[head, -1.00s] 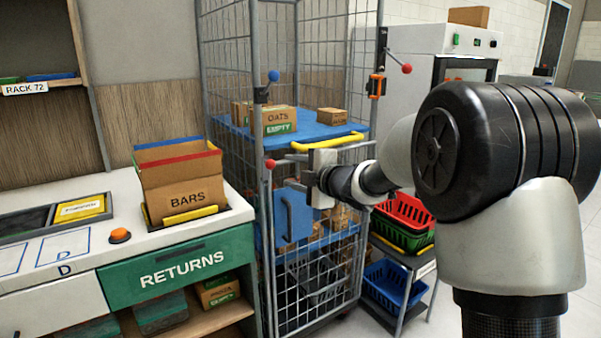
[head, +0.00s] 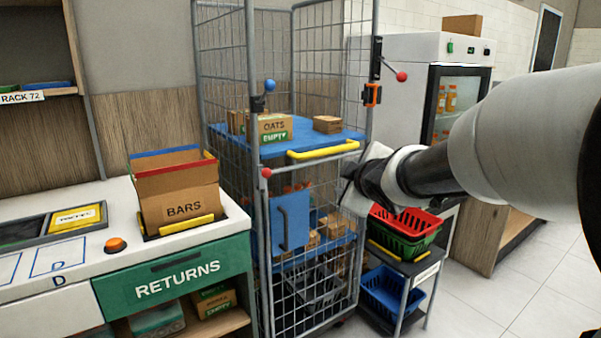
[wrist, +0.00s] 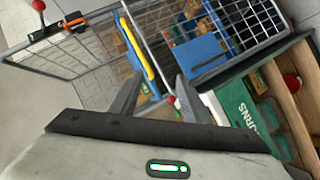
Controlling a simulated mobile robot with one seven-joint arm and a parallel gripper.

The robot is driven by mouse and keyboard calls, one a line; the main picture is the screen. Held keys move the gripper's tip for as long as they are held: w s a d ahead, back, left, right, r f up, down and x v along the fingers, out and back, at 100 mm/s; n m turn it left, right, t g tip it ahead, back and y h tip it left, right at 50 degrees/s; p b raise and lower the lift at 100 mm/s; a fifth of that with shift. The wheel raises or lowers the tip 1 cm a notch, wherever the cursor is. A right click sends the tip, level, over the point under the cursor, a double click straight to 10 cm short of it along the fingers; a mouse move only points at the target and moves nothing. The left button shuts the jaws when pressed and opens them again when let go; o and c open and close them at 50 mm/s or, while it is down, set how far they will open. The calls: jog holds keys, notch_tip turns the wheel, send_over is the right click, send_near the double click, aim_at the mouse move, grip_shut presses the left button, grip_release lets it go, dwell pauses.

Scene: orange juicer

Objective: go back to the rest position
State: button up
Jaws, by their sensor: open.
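My gripper (head: 356,188) is in front of the right side of the wire roll cage (head: 262,220), beside its blue shelf with the yellow front bar (head: 323,149). In the wrist view, the two fingers of my gripper (wrist: 158,84) stand apart with nothing held between them. The cage, its yellow bar (wrist: 138,50) and a red knob (wrist: 171,100) show beyond the fingers. My arm reaches in from the right of the head view.
A BARS box (head: 178,190) stands on the white counter above the green RETURNS panel (head: 175,275). An OATS box (head: 274,127) sits on the blue shelf. Red (head: 402,222) and blue baskets (head: 392,290) are on a rack below my gripper. Floor at the right is clear.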

jog(key=s+d+f+m+g+h, duration=0.2)
jog(key=s+d+m, duration=0.15)
jog(key=s, duration=0.55)
jog(key=s+d+f+m+g+h, duration=0.1)
jog(key=s+d+f+m+g, duration=0.15)
jog(key=s+m, duration=0.45)
jog(key=s+a+f+m+g+y, duration=0.1)
jog(key=s+f+g, duration=0.1)
jog(key=s, duration=0.6)
jog(key=s+a+f+m+g, duration=0.1)
jog(key=s+f+m, duration=0.15)
jog(key=s, duration=0.55)
notch_tip(320, 180, up, 23)
jog(key=s+p, duration=0.1)
jog(key=p, duration=2.2)
jog(key=shift+s+a+p, duration=0.15)
jog(key=shift+s+p, duration=0.05)
jog(key=shift+p, duration=0.1)
jog(key=shift+f+g, duration=0.1)
jog(key=shift+g, duration=0.15)
jog(key=shift+c, duration=0.5)
